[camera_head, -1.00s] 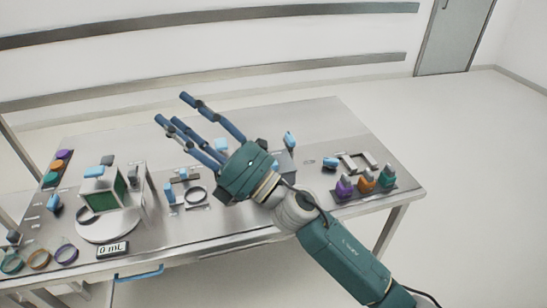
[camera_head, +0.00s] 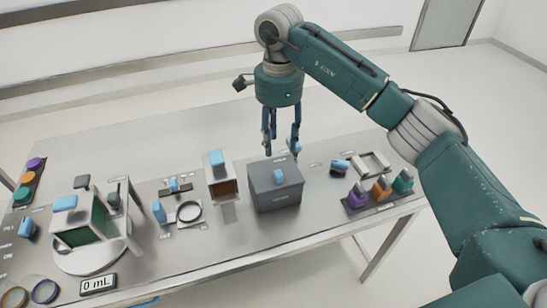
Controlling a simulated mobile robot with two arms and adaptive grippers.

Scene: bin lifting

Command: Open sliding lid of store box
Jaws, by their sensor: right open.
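A dark grey box (camera_head: 262,199) with a small blue block (camera_head: 278,178) stands near the middle of the table's front side. It fits the store box best, but its lettering is too small to read, and I cannot tell whether its lid is shut. My right gripper (camera_head: 282,150) points straight down with its fingers apart and empty, over the back of the box. The fingertips look close to the box's rear edge; I cannot tell if they touch it. My left gripper is not in view.
A box with a blue top (camera_head: 218,162) and a brown front stands left of the grey box. Right of it are a rack of purple, orange and teal bottles (camera_head: 381,190) and a grey frame (camera_head: 374,163). The table's back is clear.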

